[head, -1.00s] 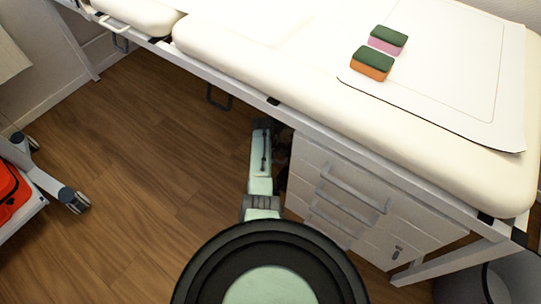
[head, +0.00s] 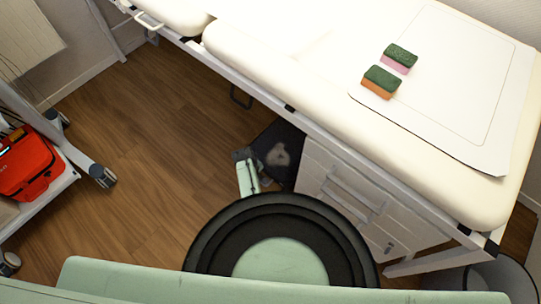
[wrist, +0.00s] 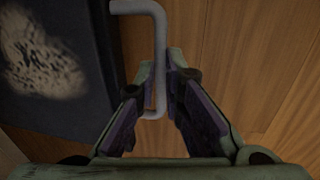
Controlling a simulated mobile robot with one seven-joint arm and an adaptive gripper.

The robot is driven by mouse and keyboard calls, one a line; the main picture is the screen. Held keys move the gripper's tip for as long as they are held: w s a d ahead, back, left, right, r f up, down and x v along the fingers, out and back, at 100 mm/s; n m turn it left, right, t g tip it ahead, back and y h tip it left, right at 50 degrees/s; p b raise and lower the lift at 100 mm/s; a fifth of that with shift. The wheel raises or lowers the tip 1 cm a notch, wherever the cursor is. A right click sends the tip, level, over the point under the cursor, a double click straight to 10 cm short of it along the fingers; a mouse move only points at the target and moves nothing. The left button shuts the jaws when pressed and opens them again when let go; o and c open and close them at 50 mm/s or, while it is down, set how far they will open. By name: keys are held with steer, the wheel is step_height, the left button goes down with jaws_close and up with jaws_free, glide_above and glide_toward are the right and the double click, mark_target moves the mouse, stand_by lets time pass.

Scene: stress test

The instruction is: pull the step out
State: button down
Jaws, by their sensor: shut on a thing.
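The step (head: 279,150) is a dark slab with a pale worn patch on top, partly out from under the examination couch on the floor. Its rear is hidden under the couch. In the wrist view the step (wrist: 75,40) fills the upper left, and its grey bent-tube handle (wrist: 157,35) stands off its side. My gripper (wrist: 161,82) is shut on this handle, with one finger on each side of the tube. In the head view my gripper (head: 244,155) is small, at the step's left edge, and the handle cannot be made out there.
The couch (head: 265,50) carries two sponges, one green and pink (head: 399,59), one green and orange (head: 380,82). A white drawer unit (head: 345,190) stands right of the step. A trolley with a red case (head: 30,165) is at left. Wooden floor between is clear.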

steer(key=s+a+p, duration=0.3)
steer(key=s+a, duration=0.9)
steer(key=s, duration=0.4)
steer(key=shift+s, duration=0.35)
steer(key=c, duration=2)
jaws_free()
steer(key=o, duration=0.3)
steer(key=shift+w, duration=0.1)
steer(key=r, duration=0.4)
steer(key=s+a+r, duration=0.1)
steer(key=r, duration=0.6)
steer(key=shift+s+a+r, duration=0.2)
steer(key=shift+s+r, duration=0.2)
